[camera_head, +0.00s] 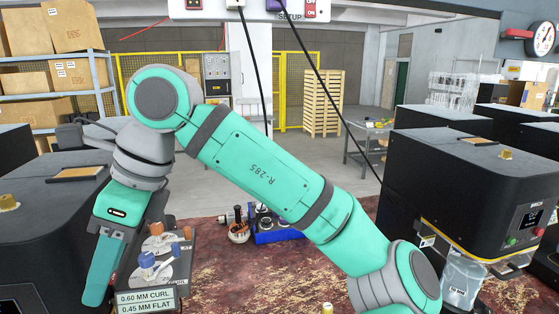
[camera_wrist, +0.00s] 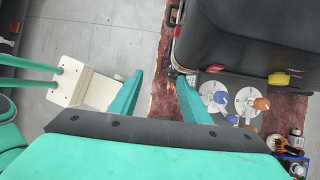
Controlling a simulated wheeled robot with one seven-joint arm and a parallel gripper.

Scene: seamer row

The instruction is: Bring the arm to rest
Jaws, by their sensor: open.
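My arm (camera_head: 265,165) stretches across the head view from lower right to upper left, bent at the elbow, with its forearm angled down at the left. My gripper (camera_head: 100,285) hangs fingers down at the left, in front of a black machine (camera_head: 45,215) and left of the dial stand. In the wrist view my gripper (camera_wrist: 158,90) shows two teal fingers spread apart with nothing between them. Beyond the gap lie the bench edge and grey floor.
A stand labelled "0.60 MM CURL, 0.45 MM FLAT" (camera_head: 147,302) holds dials with blue and orange knobs. A blue tool block (camera_head: 275,236) sits mid-bench. A black machine (camera_head: 470,180) with a clear jar (camera_head: 462,278) stands right. Red-brown bench (camera_head: 215,275) is partly bare.

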